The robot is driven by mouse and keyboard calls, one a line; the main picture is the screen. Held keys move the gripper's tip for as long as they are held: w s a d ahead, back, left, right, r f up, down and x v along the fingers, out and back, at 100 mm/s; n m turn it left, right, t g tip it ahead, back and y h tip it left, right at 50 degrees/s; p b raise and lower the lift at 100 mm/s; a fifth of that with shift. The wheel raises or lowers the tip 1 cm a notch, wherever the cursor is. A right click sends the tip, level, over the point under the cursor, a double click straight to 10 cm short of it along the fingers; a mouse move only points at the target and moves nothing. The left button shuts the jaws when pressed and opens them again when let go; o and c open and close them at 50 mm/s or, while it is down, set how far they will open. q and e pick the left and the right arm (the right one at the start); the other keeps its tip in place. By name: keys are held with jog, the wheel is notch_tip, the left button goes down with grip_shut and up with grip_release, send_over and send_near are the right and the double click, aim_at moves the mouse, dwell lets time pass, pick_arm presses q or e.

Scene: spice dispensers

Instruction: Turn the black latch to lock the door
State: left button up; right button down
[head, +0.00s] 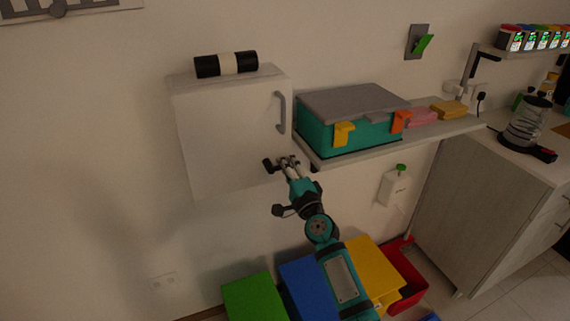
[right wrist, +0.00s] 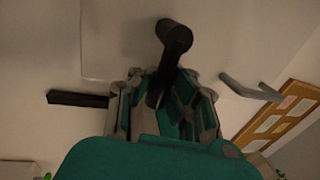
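The white cabinet (head: 225,135) hangs on the wall, and its door looks shut. The black latch (head: 268,165) is at the door's lower right, below the grey handle (head: 281,112). My right gripper (head: 288,161) is at the latch, just right of its knob. In the right wrist view the latch (right wrist: 174,38) points up and its lower part runs between the fingers of my right gripper (right wrist: 163,85). The fingers look apart, with some gap beside the latch. I cannot tell whether they touch it. My left gripper is in neither view.
A shelf (head: 440,132) with a teal box (head: 318,133) sits close right of the gripper. A black and white roll (head: 226,64) lies on the cabinet. Green (head: 252,297), blue (head: 308,285) and yellow (head: 372,265) bins stand below.

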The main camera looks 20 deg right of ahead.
jog(key=shift+s+f+m, duration=0.1)
jog(key=shift+f+m, duration=0.3)
jog(key=shift+f, duration=0.15)
jog(key=c, duration=1.2)
grip_release()
jog(key=shift+s+d+r, duration=0.15)
jog(key=shift+d, duration=0.05)
jog(key=shift+a+r, duration=0.1)
jog(key=shift+r, duration=0.05)
jog(key=s, duration=0.4)
jog(key=s+f, duration=0.1)
jog(key=s, duration=0.2)
jog(key=s+f, duration=0.1)
jog(key=s, duration=0.3)
jog(key=shift+s+d+f, duration=0.2)
jog(key=shift+s, duration=0.1)
jog(key=shift+f, duration=0.1)
